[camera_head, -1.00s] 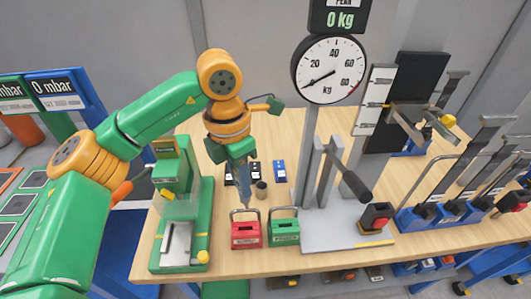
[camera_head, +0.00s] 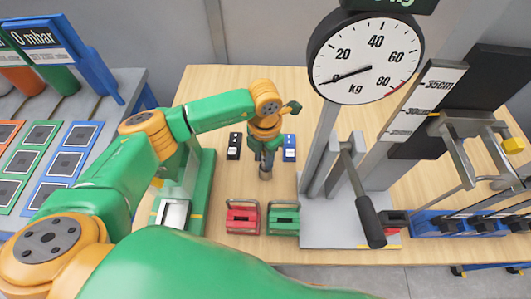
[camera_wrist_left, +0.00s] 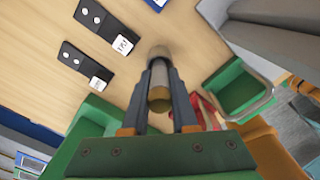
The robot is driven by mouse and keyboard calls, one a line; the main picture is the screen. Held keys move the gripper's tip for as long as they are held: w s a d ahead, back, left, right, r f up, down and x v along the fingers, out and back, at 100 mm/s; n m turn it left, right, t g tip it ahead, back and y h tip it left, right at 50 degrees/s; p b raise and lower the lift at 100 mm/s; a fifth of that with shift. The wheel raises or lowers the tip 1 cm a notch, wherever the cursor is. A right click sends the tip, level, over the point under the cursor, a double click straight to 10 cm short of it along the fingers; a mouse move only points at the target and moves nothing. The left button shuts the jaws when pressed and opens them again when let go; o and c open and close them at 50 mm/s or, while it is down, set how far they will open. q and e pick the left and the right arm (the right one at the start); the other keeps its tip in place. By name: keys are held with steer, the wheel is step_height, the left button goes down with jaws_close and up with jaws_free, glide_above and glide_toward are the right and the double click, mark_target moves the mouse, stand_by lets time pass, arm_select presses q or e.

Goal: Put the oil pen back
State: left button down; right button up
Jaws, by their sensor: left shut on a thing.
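My left gripper (camera_head: 267,153) points down over the middle of the wooden table. In the left wrist view its fingers (camera_wrist_left: 160,108) are shut on the oil pen (camera_wrist_left: 159,98), a slim cylinder with a brass-coloured end. My right gripper is out of view.
A dark block (camera_head: 234,146) and a blue block (camera_head: 289,148) lie either side of the gripper. A red box (camera_head: 242,217) and a green box (camera_head: 283,218) sit nearer the front. A dial scale (camera_head: 366,58) stands right; a green machine (camera_head: 204,190) stands left.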

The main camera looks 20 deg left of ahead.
arm_select(q)
steer(key=shift+w, duration=0.1)
steer(key=shift+f, duration=0.2)
steer(key=c, duration=0.7)
jaws_free()
steer(key=shift+r, duration=0.15)
steer(key=shift+r, duration=0.3)
step_height(320, 180, up, 11)
steer(key=b, duration=0.3)
steer(key=shift+f, duration=0.15)
steer(key=shift+r, duration=0.5)
